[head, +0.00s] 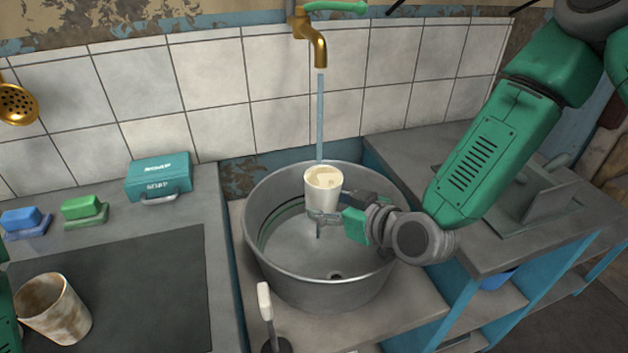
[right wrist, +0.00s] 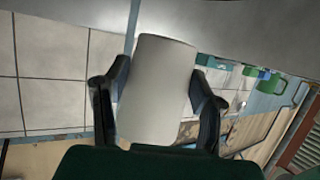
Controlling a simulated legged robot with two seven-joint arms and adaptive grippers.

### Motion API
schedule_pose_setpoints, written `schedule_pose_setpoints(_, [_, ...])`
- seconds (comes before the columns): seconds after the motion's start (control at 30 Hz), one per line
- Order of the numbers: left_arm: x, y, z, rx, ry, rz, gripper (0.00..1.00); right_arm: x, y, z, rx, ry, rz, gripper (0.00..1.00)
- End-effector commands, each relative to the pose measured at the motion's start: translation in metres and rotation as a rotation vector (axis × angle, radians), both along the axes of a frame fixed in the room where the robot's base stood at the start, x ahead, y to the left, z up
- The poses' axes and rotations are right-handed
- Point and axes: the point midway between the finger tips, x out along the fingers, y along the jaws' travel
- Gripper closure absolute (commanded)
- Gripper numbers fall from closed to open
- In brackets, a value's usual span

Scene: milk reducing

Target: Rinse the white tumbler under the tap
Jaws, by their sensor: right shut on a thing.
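The white tumbler (head: 322,190) is upright over the round metal basin (head: 335,287), below the brass tap (head: 316,48). A thin stream of water (head: 320,115) runs down from the tap to the tumbler's far rim, and water also shows just below the tumbler. My right gripper (head: 325,215) is shut around the tumbler's lower part. In the right wrist view the tumbler (right wrist: 157,88) sits between the two dark fingers. The tumbler's inside shows only partly. Only a green sliver of my left arm shows at the left edge; its gripper is out of view.
A stained tumbler (head: 54,308) stands on a dark mat (head: 150,290) at the left. A teal soap box (head: 158,177), a green sponge (head: 84,207) and a blue one (head: 25,220) lie behind it. A white-handled brush (head: 266,302) stands before the basin. Shelving (head: 500,290) is at right.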

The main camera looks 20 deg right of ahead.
Motion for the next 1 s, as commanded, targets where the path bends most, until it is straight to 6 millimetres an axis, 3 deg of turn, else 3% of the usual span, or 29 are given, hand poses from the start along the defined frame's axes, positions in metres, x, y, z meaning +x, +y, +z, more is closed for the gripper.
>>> schedule_pose_setpoints(0.03, [0.0,0.0,0.001,0.0,0.0,0.0,0.6,-0.019,0.004,-0.014,0.006,0.063,0.013,0.8])
schedule_pose_setpoints(0.33, [0.0,0.0,0.017,0.0,0.0,0.0,0.6,-0.04,0.011,0.006,0.005,0.063,0.015,0.8])
schedule_pose_setpoints(0.4, [0.001,0.0,0.021,0.0,-0.001,0.0,0.6,-0.045,0.013,0.011,0.005,0.059,0.015,0.84])
schedule_pose_setpoints(0.7, [0.001,0.0,0.033,0.0,0.0,0.0,0.6,-0.054,0.02,0.027,0.007,0.051,0.013,0.85])
schedule_pose_setpoints(1.0, [0.0,0.0,0.033,0.0,0.0,0.0,0.6,-0.057,0.021,0.03,0.008,0.046,0.014,0.85])
